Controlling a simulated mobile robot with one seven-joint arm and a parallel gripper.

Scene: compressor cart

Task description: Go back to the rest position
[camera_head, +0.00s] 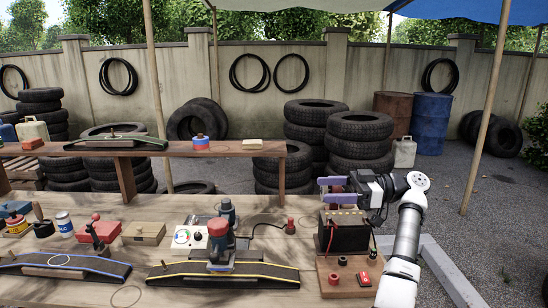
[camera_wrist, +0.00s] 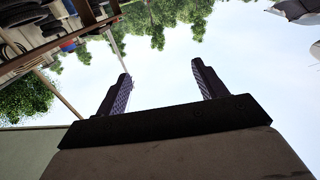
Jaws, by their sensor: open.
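My gripper (camera_head: 333,190) is in the head view at the right of the bench, raised just above a black box-shaped unit (camera_head: 345,230) with red cables. Its two purple-grey fingers point to the left and stand apart with nothing seen between them. In the wrist view, my gripper (camera_wrist: 161,85) shows both dark ridged fingers spread wide, with only sky and treetops between them. Whether the fingers touch the black unit's top cannot be told from the head view.
A raised shelf (camera_head: 205,149) runs behind. Tire stacks (camera_head: 360,140) and a blue barrel (camera_head: 431,120) stand beyond. Air above the bench is open.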

